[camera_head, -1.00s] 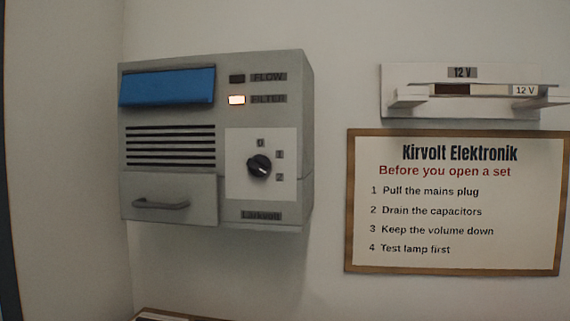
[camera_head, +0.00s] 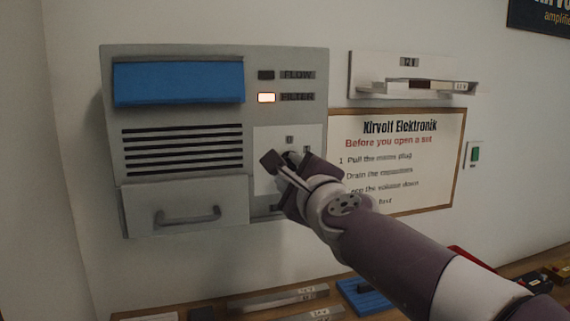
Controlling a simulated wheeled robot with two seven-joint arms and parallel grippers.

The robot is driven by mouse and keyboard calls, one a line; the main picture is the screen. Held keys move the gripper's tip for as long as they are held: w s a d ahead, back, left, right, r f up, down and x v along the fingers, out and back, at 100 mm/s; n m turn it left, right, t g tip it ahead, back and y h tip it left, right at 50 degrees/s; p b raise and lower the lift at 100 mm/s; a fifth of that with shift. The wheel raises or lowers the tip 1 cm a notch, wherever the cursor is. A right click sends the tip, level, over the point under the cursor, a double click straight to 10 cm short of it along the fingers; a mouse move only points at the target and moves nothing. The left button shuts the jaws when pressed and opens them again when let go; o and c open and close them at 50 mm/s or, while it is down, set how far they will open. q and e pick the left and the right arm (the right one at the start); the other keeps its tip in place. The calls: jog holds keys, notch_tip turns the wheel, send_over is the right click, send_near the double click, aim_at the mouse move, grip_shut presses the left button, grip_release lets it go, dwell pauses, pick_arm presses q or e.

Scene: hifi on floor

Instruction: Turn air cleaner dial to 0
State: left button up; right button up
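The grey air cleaner (camera_head: 180,58) hangs on the wall at the left, with a blue panel at its top. Its white dial plate (camera_head: 268,135) is at the lower right of its front. The 0 mark (camera_head: 290,140) and the 1 mark (camera_head: 307,149) show above my gripper. The dial itself is hidden behind my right gripper (camera_head: 281,161), so its pointer cannot be read. My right gripper is at the dial plate, fingers toward it. Whether its fingers are closed on the dial is not visible. My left gripper is not in view.
The FILTER lamp (camera_head: 266,98) is lit and the FLOW lamp (camera_head: 265,75) is dark. A drawer (camera_head: 150,195) with a handle is below the vents. A wall shelf (camera_head: 365,75) and framed sign (camera_head: 450,150) are to the right. Below is a bench holding grey bars (camera_head: 280,299) and a blue item (camera_head: 362,297).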

aim_at(292, 164)
jog(key=w, duration=0.4)
jog(key=shift+a+p, duration=0.1)
jog(key=shift+p, duration=0.2)
jog(key=shift+w+d, duration=0.25)
jog(key=shift+d, duration=0.2)
grip_shut()
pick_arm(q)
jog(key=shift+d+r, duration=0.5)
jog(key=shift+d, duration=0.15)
pick_arm(e)
jog(key=shift+s+a, duration=0.1)
jog(key=shift+a, duration=0.05)
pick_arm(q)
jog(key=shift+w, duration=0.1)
